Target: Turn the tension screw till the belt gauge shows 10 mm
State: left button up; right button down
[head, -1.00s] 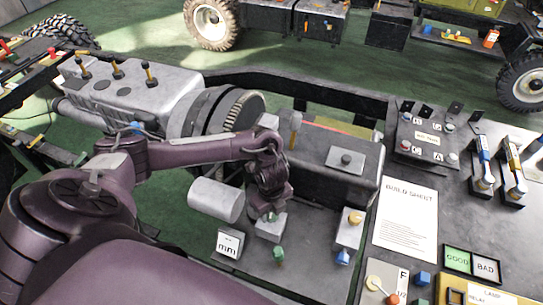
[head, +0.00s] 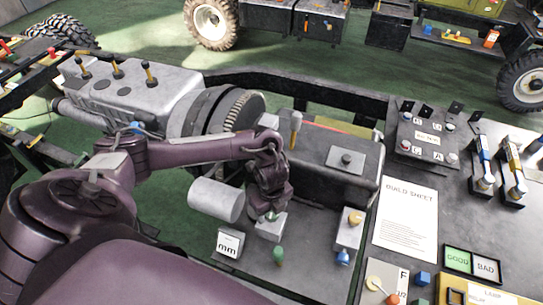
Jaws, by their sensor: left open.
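My left gripper (head: 270,214) points down over a small light grey block (head: 271,231) on the dark bench plate. Its fingertips are small and partly hidden by my wrist; they are open at the top of the block. The tension screw cannot be made out clearly; whatever sits between the fingers is hidden. A white gauge sign marked "mm" (head: 229,243) stands just left of the block. Its reading is too small to tell. A grey cylinder (head: 217,199) lies left of my gripper. My right gripper is out of view.
A green knob (head: 278,254) stands in front of the block. A block with yellow and blue knobs (head: 348,232) stands to the right. A dark box (head: 327,163) and a toothed wheel (head: 243,111) are behind. A build sheet (head: 405,222) lies flat on the right.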

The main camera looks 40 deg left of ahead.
aim_at(271, 213)
pick_arm(q)
jog(key=shift+r, duration=0.4)
notch_tip(271, 213, up, 7)
jog(key=shift+p, duration=0.65)
